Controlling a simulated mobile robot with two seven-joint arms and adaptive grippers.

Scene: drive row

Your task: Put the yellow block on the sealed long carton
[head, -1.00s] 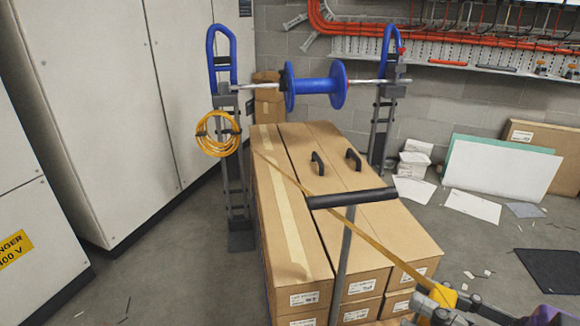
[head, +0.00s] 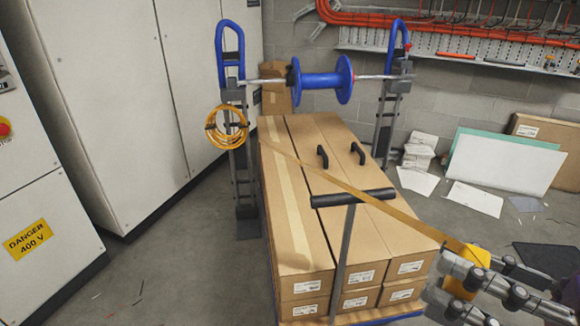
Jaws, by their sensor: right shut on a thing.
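The yellow block (head: 462,286) is at the lower right in the head view. My right gripper (head: 468,270) is shut on it, and its grey fingers hide part of the block. The sealed long carton (head: 299,232) is the left one in the top layer of the stack, with a pale tape strip along its top. Its top bears no block. My right gripper is to the right of the stack's near end, apart from that carton. My left gripper is not in view.
Two top cartons beside it carry black handles (head: 322,157). A T-shaped handle (head: 353,198) rises before the stack. An orange-brown strap (head: 380,205) slants across towards my right gripper. A blue reel (head: 320,82) on a bar spans the far end. Grey cabinets stand left.

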